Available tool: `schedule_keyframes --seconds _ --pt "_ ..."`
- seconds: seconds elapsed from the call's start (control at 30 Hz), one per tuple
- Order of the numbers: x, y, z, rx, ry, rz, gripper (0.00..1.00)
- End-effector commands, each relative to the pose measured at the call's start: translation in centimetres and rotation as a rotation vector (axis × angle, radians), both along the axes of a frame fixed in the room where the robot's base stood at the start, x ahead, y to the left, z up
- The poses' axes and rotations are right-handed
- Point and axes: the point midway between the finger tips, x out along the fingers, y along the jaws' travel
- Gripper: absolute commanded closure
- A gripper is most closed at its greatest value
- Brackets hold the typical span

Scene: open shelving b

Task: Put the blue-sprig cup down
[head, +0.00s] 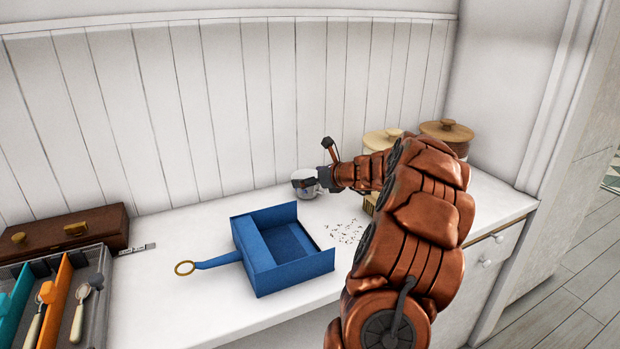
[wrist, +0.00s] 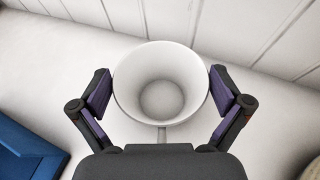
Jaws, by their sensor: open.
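The blue-sprig cup (head: 306,183) is white and stands upright on the white counter near the back wall in the head view. In the wrist view I look down into the empty cup (wrist: 161,85), with its rim between my fingers. My gripper (head: 304,181) is open around the cup. In the wrist view my gripper (wrist: 160,95) has one purple-padded finger on each side, close to the cup's wall; I cannot tell whether either pad touches it. My gripper hides part of the cup in the head view.
A blue dustpan-like tray (head: 283,279) lies left of the cup, and dark crumbs (head: 346,232) are scattered to its right. Lidded canisters (head: 447,131) stand behind my arm. A brown box (head: 66,231) and a cutlery organizer (head: 98,300) are at the left.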

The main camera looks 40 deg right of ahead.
Motion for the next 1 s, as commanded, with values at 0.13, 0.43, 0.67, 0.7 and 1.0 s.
schedule_keyframes --seconds 0.13,0.43,0.67,0.7,1.0 --pt "-1.8 -0.2 0.9 0.000 -0.002 -0.002 0.00" --pt "-7.2 -0.5 3.2 0.000 -0.003 -0.003 0.00" --pt "-10.1 -0.7 4.3 -0.002 -0.002 -0.003 0.00" --pt "-10.4 -0.7 4.5 -0.002 -0.002 -0.003 0.00" --pt "-11.1 -0.6 4.6 0.000 0.000 -0.001 0.00"
